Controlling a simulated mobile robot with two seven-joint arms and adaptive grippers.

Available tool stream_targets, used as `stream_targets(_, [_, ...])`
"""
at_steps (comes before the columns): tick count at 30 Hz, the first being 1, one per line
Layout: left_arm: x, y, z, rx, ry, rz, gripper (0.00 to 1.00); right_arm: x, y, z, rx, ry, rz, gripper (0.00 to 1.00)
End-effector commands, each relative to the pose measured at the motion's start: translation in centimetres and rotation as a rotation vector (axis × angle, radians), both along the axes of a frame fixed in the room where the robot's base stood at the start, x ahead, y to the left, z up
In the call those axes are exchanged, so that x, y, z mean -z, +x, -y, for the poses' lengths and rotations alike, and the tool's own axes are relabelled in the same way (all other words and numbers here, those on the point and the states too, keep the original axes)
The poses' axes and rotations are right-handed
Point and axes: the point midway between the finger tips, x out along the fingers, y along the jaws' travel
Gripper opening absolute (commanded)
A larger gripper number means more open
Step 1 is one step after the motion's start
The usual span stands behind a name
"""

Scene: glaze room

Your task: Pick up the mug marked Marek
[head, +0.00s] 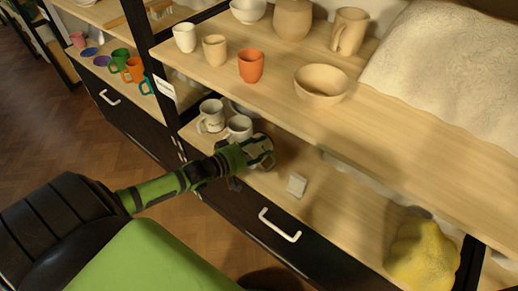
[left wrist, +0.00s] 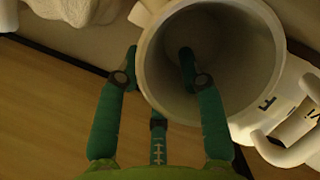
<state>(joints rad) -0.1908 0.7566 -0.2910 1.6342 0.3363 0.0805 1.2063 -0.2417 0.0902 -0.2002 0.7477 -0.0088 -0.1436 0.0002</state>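My left gripper (head: 261,152) is at the lower shelf, beside two pale mugs with dark markings, a rear one (head: 210,116) and a nearer one (head: 239,127). In the left wrist view the open left gripper (left wrist: 159,58) straddles the wall of a white mug (left wrist: 160,88). One finger reaches over its opening, the other is outside, with a gap to the wall. Part of a dark letter shows on its side. A second white mug (left wrist: 300,128) with partly seen letters is at the right. No full name is readable, so I cannot tell which is Marek's. My right gripper is not in view.
The upper shelf (head: 400,125) overhangs the lower one and holds a bowl (head: 321,84), an orange cup (head: 251,66) and other pots. A small pale block (head: 297,185) and a yellow lumpy thing (head: 424,254) are on the lower shelf, with bare wood between them.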

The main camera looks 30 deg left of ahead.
Motion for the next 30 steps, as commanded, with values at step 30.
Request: stream_targets(30, [-0.08,1.54,0.54,0.002,0.001,0.003,0.00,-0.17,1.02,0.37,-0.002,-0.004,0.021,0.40])
